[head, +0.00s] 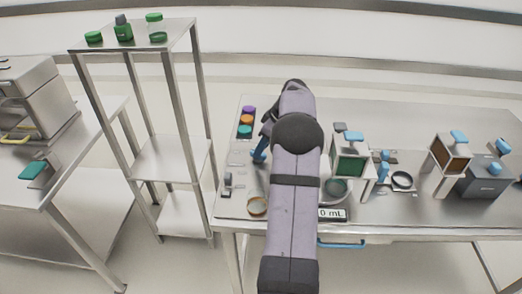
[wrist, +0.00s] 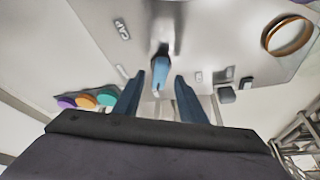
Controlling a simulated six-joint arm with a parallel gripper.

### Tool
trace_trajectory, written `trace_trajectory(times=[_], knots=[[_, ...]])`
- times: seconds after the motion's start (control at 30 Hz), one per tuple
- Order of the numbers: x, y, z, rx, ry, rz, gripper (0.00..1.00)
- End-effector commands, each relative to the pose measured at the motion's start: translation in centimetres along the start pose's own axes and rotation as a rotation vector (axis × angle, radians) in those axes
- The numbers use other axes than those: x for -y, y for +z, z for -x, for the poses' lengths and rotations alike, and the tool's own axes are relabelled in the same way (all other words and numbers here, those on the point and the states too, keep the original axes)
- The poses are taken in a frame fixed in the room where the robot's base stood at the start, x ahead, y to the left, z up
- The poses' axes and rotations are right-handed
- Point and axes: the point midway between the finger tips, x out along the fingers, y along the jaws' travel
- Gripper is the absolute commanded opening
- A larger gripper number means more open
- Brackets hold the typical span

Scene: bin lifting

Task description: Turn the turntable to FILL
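A blue lever-like handle (wrist: 161,70) stands on the shiny metal table top in the wrist view, and small pale label plates (wrist: 122,29) lie around it. I cannot read the word FILL on any plate, and I cannot tell for sure that this handle belongs to the turntable. My gripper (wrist: 160,92) is open, with its two dark blue fingers on either side of the handle's line and a visible gap to each. In the head view a blue part (head: 259,153) shows left of my arm; my arm hides much of this area.
Purple, orange and teal buttons (wrist: 86,100) sit left of my gripper. Right of my arm stand a blue-topped stand (head: 351,158), a 0 mL display (head: 332,214) and a grey box (head: 484,176).

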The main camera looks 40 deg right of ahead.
Motion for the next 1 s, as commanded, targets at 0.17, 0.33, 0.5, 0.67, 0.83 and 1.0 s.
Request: trace_trajectory(times=[0.17,0.33,0.5,0.67,0.83,1.0], knots=[[-0.1,0.0,2.6,-0.002,0.005,0.001,0.38],[-0.1,0.0,4.5,-0.001,0.002,0.001,0.38],[0.0,0.0,5.3,0.0,0.0,0.001,0.38],[0.0,0.0,5.5,0.0,-0.001,0.001,0.38],[0.0,0.0,5.4,0.0,0.0,0.001,0.38],[0.3,-0.2,5.4,0.003,-0.003,-0.001,0.38]])
